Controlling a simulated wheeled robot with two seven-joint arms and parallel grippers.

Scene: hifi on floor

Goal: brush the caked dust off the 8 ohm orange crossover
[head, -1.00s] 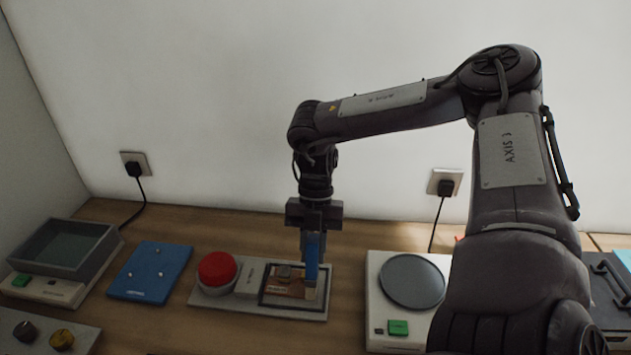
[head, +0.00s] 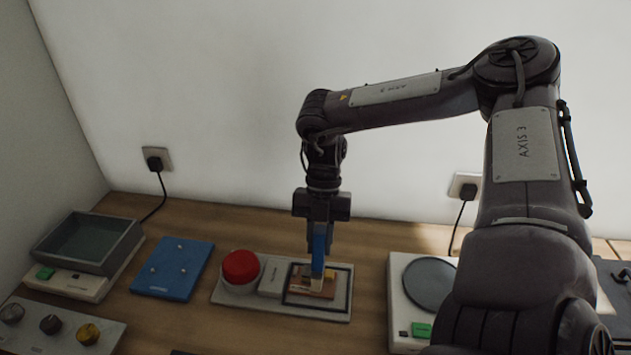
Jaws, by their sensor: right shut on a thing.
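My right gripper (head: 320,222) points straight down and is shut on a brush with a blue handle (head: 319,250). The brush's pale bristles (head: 316,284) are at the orange-brown crossover board (head: 301,273); I cannot tell whether they touch it. The board lies inside a dark square frame (head: 338,307) on a light grey plate (head: 228,299). The brush hides part of the board, and the dust on it is too small to make out. My left gripper is not in view.
A red dome button (head: 241,267) sits on the same plate. Left are a blue pegged plate (head: 173,268), a grey tray unit (head: 90,243) and a knob panel (head: 60,328). Right is a white device with a dark round plate (head: 431,284), partly behind my arm. A wall stands behind.

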